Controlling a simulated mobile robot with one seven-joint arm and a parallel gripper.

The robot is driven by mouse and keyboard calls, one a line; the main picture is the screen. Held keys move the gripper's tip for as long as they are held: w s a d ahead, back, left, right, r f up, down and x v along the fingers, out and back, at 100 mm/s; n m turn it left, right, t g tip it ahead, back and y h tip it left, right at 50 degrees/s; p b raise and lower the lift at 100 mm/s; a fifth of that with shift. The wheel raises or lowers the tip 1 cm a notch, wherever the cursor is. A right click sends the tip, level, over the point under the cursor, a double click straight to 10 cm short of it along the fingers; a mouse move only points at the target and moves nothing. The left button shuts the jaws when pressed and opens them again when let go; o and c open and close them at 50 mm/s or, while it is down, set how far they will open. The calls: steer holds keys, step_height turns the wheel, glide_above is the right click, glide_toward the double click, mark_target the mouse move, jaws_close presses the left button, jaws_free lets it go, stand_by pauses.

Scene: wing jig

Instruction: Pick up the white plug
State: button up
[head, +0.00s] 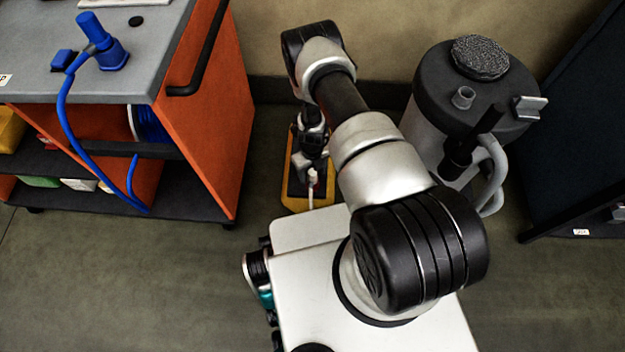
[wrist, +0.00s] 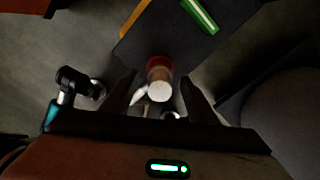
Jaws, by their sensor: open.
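The white plug (wrist: 159,91) shows in the wrist view as a pale round end on a tan body, with a red part (wrist: 158,63) behind it. It stands over the dark top of a yellow-edged box. My gripper (wrist: 158,79) is open, with one dark finger on each side of the plug. I cannot tell whether either finger touches it. In the head view, my gripper (head: 309,158) is above the yellow and black box (head: 295,203). The plug (head: 312,176) is small and partly hidden there, with a white cable below it.
An orange and grey cart (head: 205,110) with a blue plug and cable (head: 104,45) stands at the left. A grey tank with a black lid (head: 440,85) stands close to my arm on the right. A dark panel (head: 580,130) is at far right. Floor is clear at lower left.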

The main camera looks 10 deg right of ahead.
steer(key=shift+f, duration=0.4)
steer(key=shift+c, duration=0.5)
steer(key=c, duration=1)
steer(key=shift+r, duration=0.2)
steer(key=shift+r+p, duration=2.05)
steer(key=shift+r, duration=4.35)
